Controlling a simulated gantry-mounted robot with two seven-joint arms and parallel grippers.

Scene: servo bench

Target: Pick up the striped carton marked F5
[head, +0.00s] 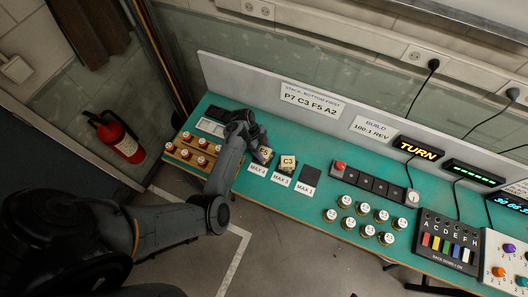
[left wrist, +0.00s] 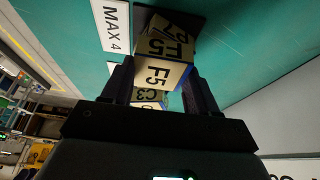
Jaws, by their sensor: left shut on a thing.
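The carton marked F5 (head: 265,154) is cream with black lettering. In the left wrist view two F5 faces of the carton (left wrist: 163,72) show between my fingers. My left gripper (head: 261,146) is shut on it, over the MAX 4 pad; its fingers also show in the left wrist view (left wrist: 164,67). A face marked P7 (left wrist: 172,27) shows just past the F5 carton, at the dark pad. I cannot tell whether the two touch. Stripes are not clear at this size. My right gripper is not in view.
A carton marked C3 (head: 288,163) stands on the MAX 3 pad, close right of my gripper. The MAX 1 pad (head: 311,176) is bare. A wooden rack of capped pieces (head: 193,152) is at left. Several white-capped jars (head: 363,208) stand at right. A sign (head: 310,99) reads P7 C3 F5 A2.

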